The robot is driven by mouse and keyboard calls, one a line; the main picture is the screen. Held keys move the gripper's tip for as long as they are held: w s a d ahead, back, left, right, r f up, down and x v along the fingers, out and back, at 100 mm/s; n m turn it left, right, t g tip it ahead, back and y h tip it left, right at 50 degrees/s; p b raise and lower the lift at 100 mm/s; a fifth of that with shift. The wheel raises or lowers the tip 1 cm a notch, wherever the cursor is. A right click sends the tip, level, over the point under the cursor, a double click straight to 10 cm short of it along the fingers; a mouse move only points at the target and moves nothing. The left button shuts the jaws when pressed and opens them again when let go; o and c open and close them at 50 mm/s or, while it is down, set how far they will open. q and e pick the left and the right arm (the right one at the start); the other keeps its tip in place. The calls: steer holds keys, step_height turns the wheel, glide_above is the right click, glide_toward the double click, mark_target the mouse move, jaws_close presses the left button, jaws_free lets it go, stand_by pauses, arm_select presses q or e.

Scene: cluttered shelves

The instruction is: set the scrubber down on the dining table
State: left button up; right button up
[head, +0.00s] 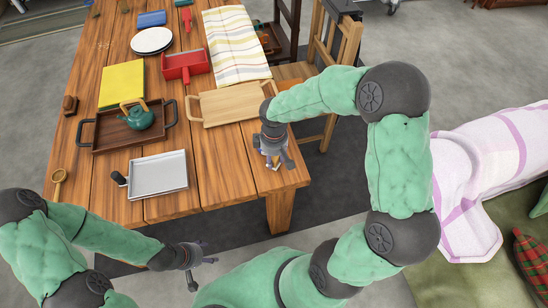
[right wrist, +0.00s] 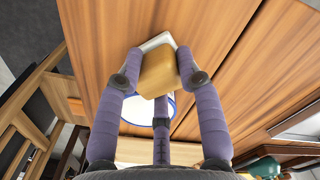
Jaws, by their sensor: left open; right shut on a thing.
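The wooden dining table (head: 228,160) fills the left and middle of the head view. My right gripper (head: 275,158) is over its near right corner. In the right wrist view its purple fingers (right wrist: 160,75) are shut on the scrubber (right wrist: 158,72), a tan block with a pale edge. The scrubber is mostly hidden by the gripper in the head view. I cannot tell whether it touches the tabletop. A white, blue-rimmed thing (right wrist: 134,110) shows behind the fingers; its place is unclear. My left gripper (head: 200,254) is open, off the table's near edge.
A light wooden tray (head: 225,106) lies just beyond my right gripper. Bare wood lies between the silver tray and my right gripper.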

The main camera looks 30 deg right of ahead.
steer(key=shift+f, duration=0.1)
steer(key=o, duration=0.8)
step_height(320, 180, up, 12)
steer(key=p, duration=0.4)
